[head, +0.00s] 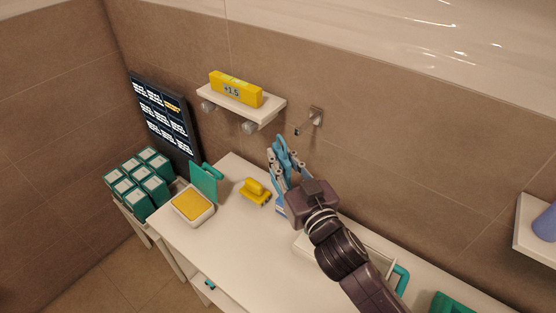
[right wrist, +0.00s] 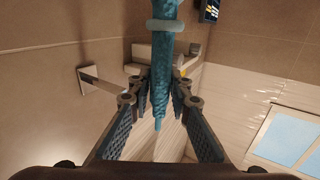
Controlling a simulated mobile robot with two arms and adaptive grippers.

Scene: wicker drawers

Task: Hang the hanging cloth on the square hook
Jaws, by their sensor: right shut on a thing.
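The blue hanging cloth (head: 283,148) is pinched in my right gripper (head: 285,172), which is shut on it above the white counter. In the right wrist view the bunched cloth (right wrist: 162,75) runs between the fingers (right wrist: 160,97), with a paler ring (right wrist: 165,25) around it. The square hook (head: 316,117) is a small metal plate with a short peg on the tiled wall. It is up and to the right of the cloth in the head view, apart from it. In the right wrist view the hook (right wrist: 100,80) is left of the fingers. My left gripper is out of view.
A white wall shelf (head: 270,112) bearing a yellow box (head: 236,89) is left of the hook. On the counter (head: 210,243) are a yellow-topped tray (head: 193,204) and a yellow object (head: 256,191). Green boxes (head: 139,181) and a dark panel (head: 161,115) are at the left.

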